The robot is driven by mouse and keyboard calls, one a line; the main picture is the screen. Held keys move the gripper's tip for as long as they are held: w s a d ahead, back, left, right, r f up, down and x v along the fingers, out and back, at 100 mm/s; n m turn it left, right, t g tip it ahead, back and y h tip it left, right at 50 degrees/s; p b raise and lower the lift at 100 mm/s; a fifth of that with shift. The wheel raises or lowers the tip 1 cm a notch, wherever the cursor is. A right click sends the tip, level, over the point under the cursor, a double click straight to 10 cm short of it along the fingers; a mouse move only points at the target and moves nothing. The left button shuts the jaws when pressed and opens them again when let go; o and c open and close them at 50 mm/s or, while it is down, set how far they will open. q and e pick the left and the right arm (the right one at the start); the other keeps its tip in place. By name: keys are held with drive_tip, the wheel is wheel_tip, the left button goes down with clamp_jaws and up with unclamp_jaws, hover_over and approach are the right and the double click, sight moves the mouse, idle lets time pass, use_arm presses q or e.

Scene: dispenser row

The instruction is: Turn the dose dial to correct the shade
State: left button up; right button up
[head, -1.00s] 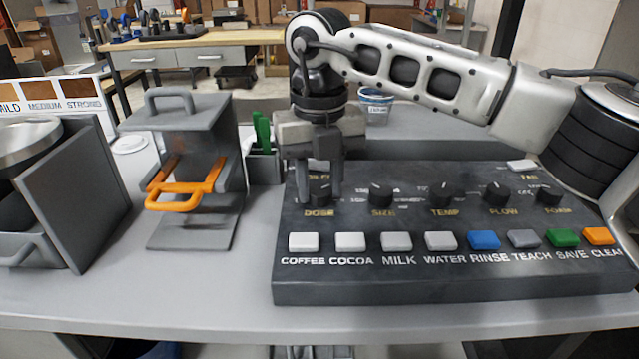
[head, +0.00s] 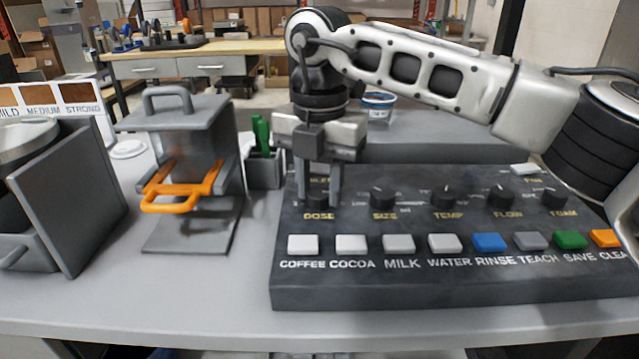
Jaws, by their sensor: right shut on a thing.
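The dark control panel (head: 360,284) lies on the table, with a row of black dials above a row of colored buttons. The dose dial (head: 318,200) is the leftmost, above the gold word DOSE. My right gripper (head: 319,198) points straight down at it, its two fingers on either side of the knob, shut on it. The fingers partly hide the dial, so I cannot read its pointer. The shade card (head: 50,97), with brown swatches marked MILD, MEDIUM and STRONG, stands at the far left. My left gripper is not in view.
Other dials, such as SIZE (head: 383,197) and TEMP (head: 446,196), sit to the right. A grey dispenser stand (head: 187,105) with an orange handle (head: 183,195) stands left of the panel. A holder with green items (head: 262,135) is between them.

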sight(319, 192)
drive_tip(key=shift+r, duration=0.1)
idle(0.4)
drive_tip(key=o, duration=1)
wheel_tip(319, 192, up, 16)
drive_tip(key=shift+f+p, duration=0.1)
drive_tip(key=shift+p, duration=0.95)
